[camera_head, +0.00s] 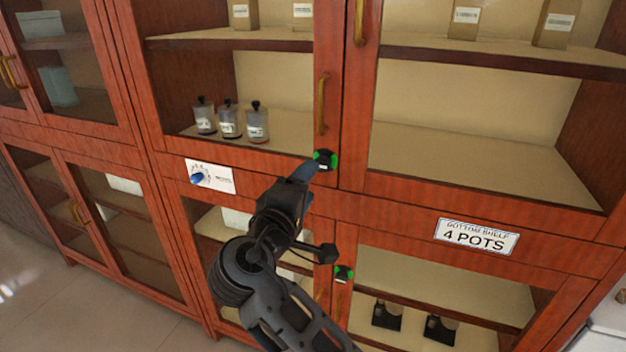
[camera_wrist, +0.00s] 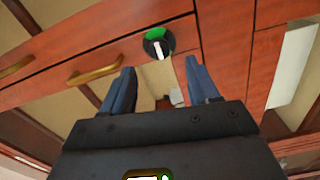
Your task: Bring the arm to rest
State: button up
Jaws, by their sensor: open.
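My gripper (camera_head: 308,172) is in front of the cabinet, its blue fingers close to the upper black-and-green knob (camera_head: 325,160) in the head view. In the wrist view, the two blue fingers of my gripper (camera_wrist: 160,75) stand apart with nothing held between them. A round black-and-green knob (camera_wrist: 158,43) with a white pointer lies beyond the fingertips, apart from them. A second such knob (camera_head: 343,273) is lower on the cabinet, right of my forearm. My arm is raised and reaches up from the bottom of the head view.
The red wooden cabinet (camera_head: 400,205) has glass doors and brass handles (camera_head: 322,104). Several capped jars (camera_head: 229,122) stand on a left shelf. A label reading 4 POTS (camera_head: 477,236) is at right, with dark items (camera_head: 388,315) below. Floor (camera_head: 110,310) is clear at lower left.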

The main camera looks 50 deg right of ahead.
jog(key=shift+s+a, duration=0.25)
jog(key=shift+a, duration=0.25)
jog(key=s+a+f+n+t+y, duration=0.2)
jog(key=s+a+f+t+y, duration=0.15)
jog(key=f, duration=0.45)
jog(key=s+a+f+n+t+y, duration=0.25)
jog(key=s+f+y, duration=0.25)
jog(key=f, duration=0.3)
jog(key=s+a+f+y, duration=0.3)
jog(key=s+a+y, duration=0.3)
jog(key=s, duration=0.5)
jog(key=s+a+r+m+t+y, duration=0.2)
jog(key=s+r+m, duration=0.5)
jog(key=s, duration=0.8)
notch_tip(320, 180, up, 3)
jog(key=shift+a+t, duration=0.3)
jog(key=shift+a, duration=0.4)
